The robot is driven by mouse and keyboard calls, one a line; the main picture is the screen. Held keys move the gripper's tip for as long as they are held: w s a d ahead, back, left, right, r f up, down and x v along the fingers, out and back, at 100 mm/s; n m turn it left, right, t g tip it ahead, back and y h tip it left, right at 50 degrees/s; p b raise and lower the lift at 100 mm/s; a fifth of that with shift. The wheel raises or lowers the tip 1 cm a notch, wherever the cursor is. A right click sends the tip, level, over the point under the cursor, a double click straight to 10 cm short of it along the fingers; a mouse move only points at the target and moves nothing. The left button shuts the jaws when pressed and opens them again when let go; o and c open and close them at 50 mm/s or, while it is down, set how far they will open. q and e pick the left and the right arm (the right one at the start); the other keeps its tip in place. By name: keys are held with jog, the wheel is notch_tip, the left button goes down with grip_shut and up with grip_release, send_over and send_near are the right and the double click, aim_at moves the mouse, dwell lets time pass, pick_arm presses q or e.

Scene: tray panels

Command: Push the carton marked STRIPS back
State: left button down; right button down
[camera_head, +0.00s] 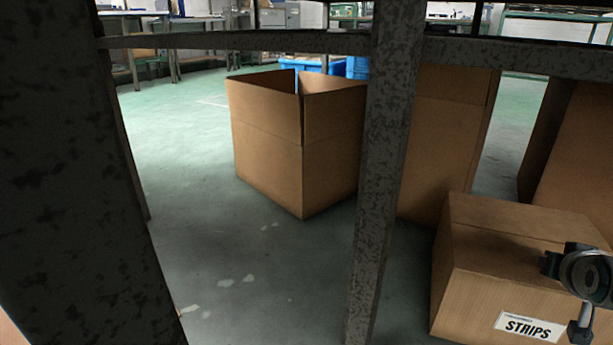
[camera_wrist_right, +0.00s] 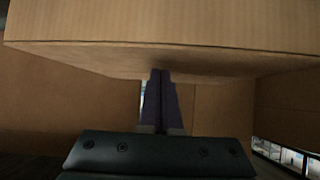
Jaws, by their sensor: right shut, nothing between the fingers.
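The brown carton marked STRIPS (camera_head: 480,285) stands closed on the floor at the lower right of the head view, its white label on its front face. Part of my right arm's end shows in front of its right side and hides some of it; the fingers cannot be made out there. In the right wrist view, my right gripper (camera_wrist_right: 161,72) is shut and empty, with its fingertips close to a brown cardboard surface (camera_wrist_right: 165,25) across the top. No label shows there, and I cannot tell whether the tips touch it. My left gripper is not in view.
A mottled grey post (camera_head: 385,150) and a crossbar (camera_head: 240,41) stand in front of me. An open carton (camera_head: 270,155) stands left of the post. A tall carton (camera_head: 445,130) stands behind the STRIPS carton, another (camera_head: 580,150) at the right. The floor at left is clear.

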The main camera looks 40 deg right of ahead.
jog(key=shift+f, duration=0.45)
jog(key=shift+s+a+f, duration=0.15)
jog(key=shift+a, duration=0.1)
